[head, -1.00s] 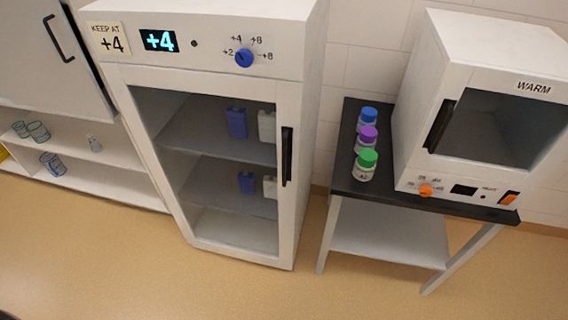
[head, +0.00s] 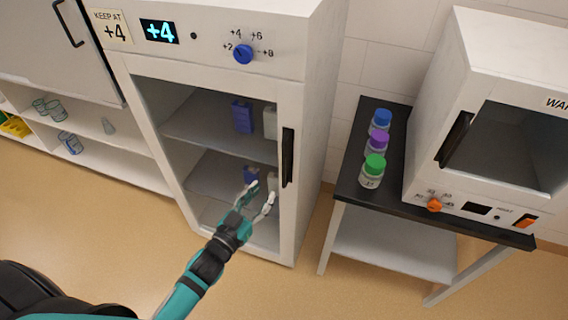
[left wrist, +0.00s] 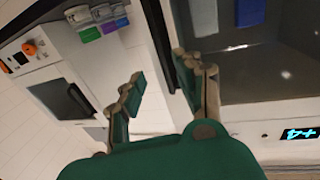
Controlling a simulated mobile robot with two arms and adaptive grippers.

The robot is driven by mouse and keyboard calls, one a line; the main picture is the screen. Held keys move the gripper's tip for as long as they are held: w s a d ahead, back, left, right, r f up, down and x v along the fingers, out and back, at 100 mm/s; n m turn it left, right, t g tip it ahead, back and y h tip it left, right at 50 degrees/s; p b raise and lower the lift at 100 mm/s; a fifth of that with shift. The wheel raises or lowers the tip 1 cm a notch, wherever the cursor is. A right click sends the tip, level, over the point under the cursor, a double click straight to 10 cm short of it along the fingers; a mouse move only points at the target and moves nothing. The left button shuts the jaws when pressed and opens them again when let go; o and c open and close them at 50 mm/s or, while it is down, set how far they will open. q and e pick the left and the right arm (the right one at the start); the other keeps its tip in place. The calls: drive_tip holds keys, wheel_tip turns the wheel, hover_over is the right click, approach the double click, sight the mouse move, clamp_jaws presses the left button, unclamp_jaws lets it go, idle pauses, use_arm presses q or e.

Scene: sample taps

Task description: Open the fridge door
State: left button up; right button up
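The white fridge (head: 318,120) stands in the middle of the head view. Its glass-fronted door (head: 270,241) looks shut, with a black vertical handle (head: 288,158) on the right side. My left gripper (head: 262,191) is open and empty in front of the lower door, below and slightly left of the handle in the picture. In the left wrist view its two green-and-tan fingers (left wrist: 158,68) are spread, with the dark handle (left wrist: 160,35) showing beyond the gap between them. I cannot tell the remaining distance. My right gripper is in neither view.
A black-topped table (head: 350,190) at the right holds several capped bottles (head: 376,145) and a white warming cabinet (head: 450,110). A low shelf unit (head: 120,155) with glassware adjoins the fridge's left. The floor (head: 110,225) in front is clear.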

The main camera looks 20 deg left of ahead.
sight(283, 168)
use_arm(q)
drive_tip(key=p+x, duration=0.1)
drive_tip(key=x, duration=1)
drive_tip(key=shift+w+d, duration=0.15)
drive_tip(key=shift+w, duration=0.15)
drive_tip(key=shift+c, duration=0.3)
clamp_jaws()
